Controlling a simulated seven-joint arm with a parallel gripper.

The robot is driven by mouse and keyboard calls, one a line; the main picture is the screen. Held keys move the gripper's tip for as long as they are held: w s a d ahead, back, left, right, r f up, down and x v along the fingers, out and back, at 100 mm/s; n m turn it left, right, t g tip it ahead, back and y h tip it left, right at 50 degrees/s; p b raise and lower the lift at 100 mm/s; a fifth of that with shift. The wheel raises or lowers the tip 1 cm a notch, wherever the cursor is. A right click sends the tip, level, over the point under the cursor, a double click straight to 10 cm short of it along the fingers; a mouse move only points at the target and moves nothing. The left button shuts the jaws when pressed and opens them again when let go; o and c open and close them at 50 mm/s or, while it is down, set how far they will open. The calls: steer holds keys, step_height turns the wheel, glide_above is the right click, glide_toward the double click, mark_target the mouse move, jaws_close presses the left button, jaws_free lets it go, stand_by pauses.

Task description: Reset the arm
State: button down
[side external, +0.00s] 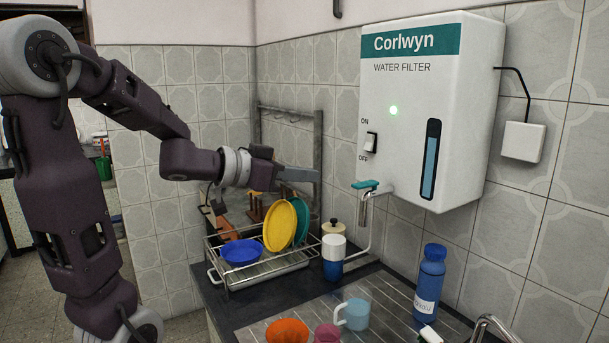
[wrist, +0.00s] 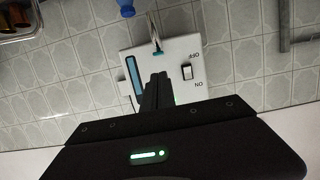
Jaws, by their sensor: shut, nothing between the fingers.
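My gripper (side external: 302,173) is raised above the dish rack, a little left of the water filter, and points right toward it. In the wrist view my gripper (wrist: 158,76) is shut, with its fingers together and nothing between them. The white water filter (side external: 420,110) hangs on the tiled wall; its green light is lit. Its ON/OFF switch (side external: 370,145) shows in both views, also in the wrist view (wrist: 187,72). The teal-handled tap (side external: 366,185) is at its lower left. My gripper appears apart from the filter.
A wire dish rack (side external: 262,272) holds a blue bowl (side external: 242,252) and yellow (side external: 280,226) and teal plates. A white-and-blue tumbler (side external: 333,257) stands near the tap's spout. A blue bottle (side external: 430,282), a light-blue mug (side external: 352,314) and other cups stand on the counter.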

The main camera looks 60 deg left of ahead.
stand_by(0.3)
steer(key=s+d+f+g, duration=0.4)
steer(key=s+d, duration=0.4)
steer(key=s, duration=0.2)
steer(key=s+d+f+g, duration=0.5)
steer(key=s+d, duration=0.2)
steer(key=s, duration=0.3)
steer(key=shift+s+d+g, duration=0.3)
steer(key=shift+d, duration=0.1)
